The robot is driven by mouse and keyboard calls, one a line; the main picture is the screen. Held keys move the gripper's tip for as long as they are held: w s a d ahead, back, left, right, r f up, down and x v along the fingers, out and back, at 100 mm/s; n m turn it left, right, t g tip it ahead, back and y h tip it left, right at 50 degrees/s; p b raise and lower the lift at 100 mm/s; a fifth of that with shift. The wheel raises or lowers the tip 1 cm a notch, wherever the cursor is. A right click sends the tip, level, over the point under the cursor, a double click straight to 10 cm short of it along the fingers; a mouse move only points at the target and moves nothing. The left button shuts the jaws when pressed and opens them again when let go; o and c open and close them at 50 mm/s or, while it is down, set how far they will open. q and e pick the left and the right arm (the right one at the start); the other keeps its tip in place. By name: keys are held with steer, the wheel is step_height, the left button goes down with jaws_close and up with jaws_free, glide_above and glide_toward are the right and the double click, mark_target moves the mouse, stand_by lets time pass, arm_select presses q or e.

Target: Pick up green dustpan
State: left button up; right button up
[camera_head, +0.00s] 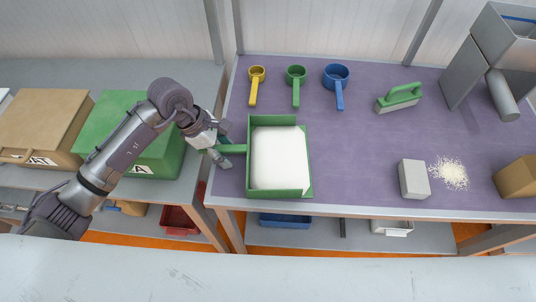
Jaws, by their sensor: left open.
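The green dustpan (309,162) lies on the purple table mat, holding a heap of white material. Its short green handle (234,148) points left over the table's left edge. My left gripper (221,152) is open at this handle, with its fingers close around or beside it; I cannot tell whether they touch. My right gripper is not in view.
Yellow (254,88), green (296,87) and blue (338,83) scoops lie behind the dustpan. A green-handled brush (399,98), a grey block (414,179) and spilled grains (449,173) are to the right. A green box (122,128) stands left. Mat right of the dustpan is clear.

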arm_select(q)
jaws_close()
